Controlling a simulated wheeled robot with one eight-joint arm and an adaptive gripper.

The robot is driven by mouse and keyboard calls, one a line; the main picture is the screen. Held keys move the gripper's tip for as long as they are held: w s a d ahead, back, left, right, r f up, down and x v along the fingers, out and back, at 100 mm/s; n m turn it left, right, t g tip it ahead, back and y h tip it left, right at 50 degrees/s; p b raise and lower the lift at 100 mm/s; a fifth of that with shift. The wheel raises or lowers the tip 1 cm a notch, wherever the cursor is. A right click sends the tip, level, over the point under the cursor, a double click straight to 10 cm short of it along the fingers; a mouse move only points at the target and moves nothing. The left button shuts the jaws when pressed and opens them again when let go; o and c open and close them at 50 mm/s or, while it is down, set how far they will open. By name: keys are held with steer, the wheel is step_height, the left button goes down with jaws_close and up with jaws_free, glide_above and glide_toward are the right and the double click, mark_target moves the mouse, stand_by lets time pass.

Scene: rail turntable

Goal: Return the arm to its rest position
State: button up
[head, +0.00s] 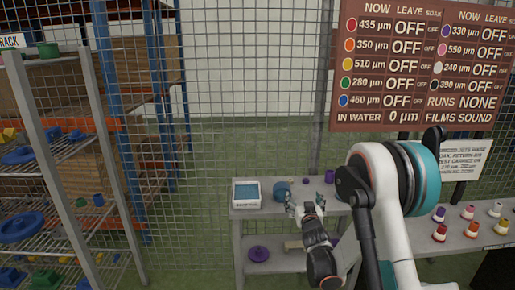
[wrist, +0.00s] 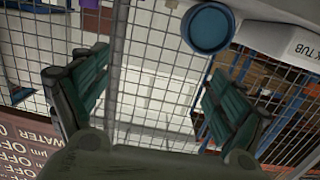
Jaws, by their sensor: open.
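My gripper (head: 306,208) is at the front edge of a grey table (head: 266,211) in the head view, at the end of my arm. In the wrist view its two green fingers (wrist: 160,65) stand wide apart, with only the mesh fence and pale background between them. A blue round piece (head: 282,190) stands on the table just left of and behind my gripper. A blue round thing also shows in the wrist view (wrist: 208,28), above the fingers and outside them. My forearm hides part of the table.
A white tub (head: 246,205) with blue content stands at the table's left. A purple disc (head: 259,254) lies on the lower shelf. A rack (head: 70,165) with coloured pieces is at left. A mesh fence (head: 250,90) and signboard (head: 420,75) rise behind. Several coloured pots (head: 440,232) stand right.

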steer(key=s+d+r+g, duration=0.2)
steer(key=s+r+g, duration=0.3)
steer(key=s+r, duration=1.2)
steer(key=s+a+f+g, duration=0.1)
steer(key=s+f+g, duration=0.1)
steer(key=s, duration=1.3)
steer(key=s+a+f+g, duration=0.2)
steer(key=s+g, duration=0.1)
steer(key=s, duration=1.2)
steer(key=shift+s+f+y, duration=0.25)
steer(key=shift+s+y, duration=0.05)
steer(key=shift+y, duration=0.1)
